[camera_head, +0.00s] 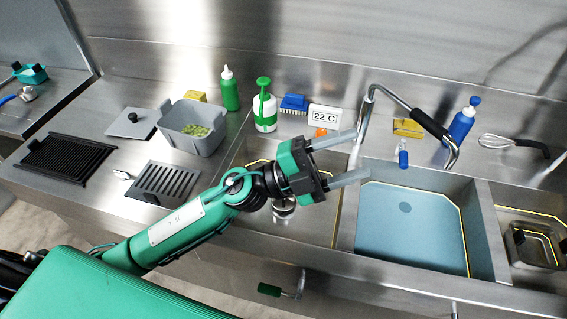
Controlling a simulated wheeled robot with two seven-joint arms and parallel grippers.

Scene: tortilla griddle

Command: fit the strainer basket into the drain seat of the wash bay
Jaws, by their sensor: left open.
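My left gripper (362,155) is open and empty, its two pale fingers spread and pointing right above the divider between two basins. A small round shiny metal piece (284,208) shows below the gripper in the left basin (322,222); it looks like the strainer basket, but my arm partly covers it. I cannot tell whether it sits in a drain seat. My right gripper is not in view.
A black-handled faucet (425,122) arches over the middle basin. Bottles, a brush (293,104), a "22 C" display (324,117) and a whisk (510,143) line the back ledge. A small right basin holds a metal container (533,246). A grey tub (192,127) stands left.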

